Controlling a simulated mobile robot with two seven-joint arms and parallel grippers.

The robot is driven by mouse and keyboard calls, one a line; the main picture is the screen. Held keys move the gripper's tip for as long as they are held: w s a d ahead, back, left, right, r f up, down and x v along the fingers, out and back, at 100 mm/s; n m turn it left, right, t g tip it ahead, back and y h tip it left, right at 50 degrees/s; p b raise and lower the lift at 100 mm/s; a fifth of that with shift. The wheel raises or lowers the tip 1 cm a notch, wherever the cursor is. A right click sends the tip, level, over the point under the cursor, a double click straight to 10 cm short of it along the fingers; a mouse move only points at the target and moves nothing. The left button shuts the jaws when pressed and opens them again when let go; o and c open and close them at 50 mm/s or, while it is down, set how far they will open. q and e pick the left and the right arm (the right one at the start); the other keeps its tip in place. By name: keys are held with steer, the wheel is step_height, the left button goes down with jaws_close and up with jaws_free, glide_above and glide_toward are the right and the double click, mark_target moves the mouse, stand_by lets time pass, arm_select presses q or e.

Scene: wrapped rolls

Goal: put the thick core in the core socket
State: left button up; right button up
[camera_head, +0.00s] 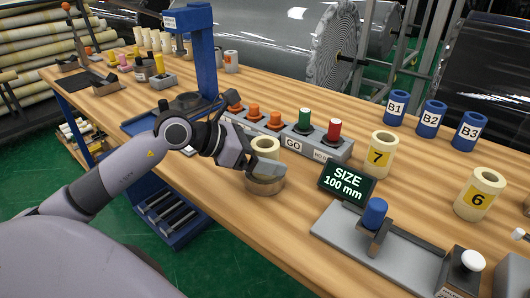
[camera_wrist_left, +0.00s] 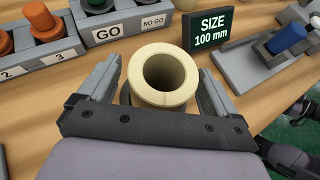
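My left gripper (camera_head: 262,167) is around the core, one finger on each side. The fingers are wide apart, with a visible gap on the left side, so the gripper looks open.
Cream rolls 7 (camera_head: 382,157) and 6 (camera_head: 480,196), blue cylinders (camera_head: 431,117) and a grey gauge fixture (camera_head: 340,226) are further right. Bare wood lies in front.

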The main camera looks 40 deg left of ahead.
arm_select(q)
steer(key=shift+r, duration=0.1)
steer(key=shift+r, duration=0.15)
steer(key=shift+s+a, duration=0.3)
steer(key=b+v, duration=0.1)
steer(key=v, duration=1)
steer(key=shift+r+b, duration=0.15)
steer(key=shift+b, duration=0.25)
steer(key=shift+s, duration=0.1)
